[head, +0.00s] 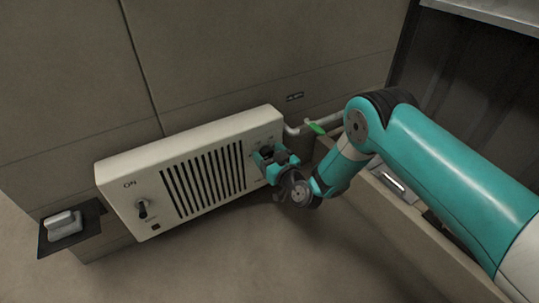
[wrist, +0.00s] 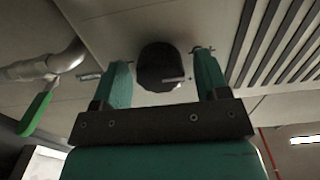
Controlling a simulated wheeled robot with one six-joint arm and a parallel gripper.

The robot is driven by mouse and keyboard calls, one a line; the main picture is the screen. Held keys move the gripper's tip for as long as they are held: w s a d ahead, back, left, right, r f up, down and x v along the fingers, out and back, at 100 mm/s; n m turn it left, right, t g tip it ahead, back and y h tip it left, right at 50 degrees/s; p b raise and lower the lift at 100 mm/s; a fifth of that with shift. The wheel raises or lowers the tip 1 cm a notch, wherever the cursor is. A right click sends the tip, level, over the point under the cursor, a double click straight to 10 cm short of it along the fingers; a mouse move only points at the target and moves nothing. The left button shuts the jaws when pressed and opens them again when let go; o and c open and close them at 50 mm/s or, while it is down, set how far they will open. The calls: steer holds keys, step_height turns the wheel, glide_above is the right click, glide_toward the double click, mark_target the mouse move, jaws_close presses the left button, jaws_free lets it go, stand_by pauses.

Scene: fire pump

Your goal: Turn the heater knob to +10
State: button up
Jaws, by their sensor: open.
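The heater (head: 205,168) is a cream box on the wall with a dark slatted grille in the middle. Its round black knob (wrist: 161,68) shows in the wrist view, with a light pointer mark on its face towards the right. In the head view my gripper (head: 270,157) is at the heater's right end and mostly hides the knob. In the wrist view my gripper (wrist: 163,85) is open, one teal finger on each side of the knob, with gaps between. I cannot read the scale around the knob.
A switch (head: 143,208) marked ON is at the heater's left end. A grey handle on a dark plate (head: 62,224) is further left. A pipe with a green lever (head: 316,128) is right of the heater; the lever also shows in the wrist view (wrist: 38,112).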

steer(key=c, duration=0.9)
steer(key=shift+m, duration=0.4)
steer(key=m+p, duration=0.2)
steer(key=m, duration=0.2)
steer(key=shift+d+m, duration=0.15)
steer(key=shift+m, duration=0.25)
steer(key=m+p, duration=0.1)
steer(key=m, duration=0.5)
steer(key=shift+w+d+f, duration=0.1)
steer(key=o, duration=0.9)
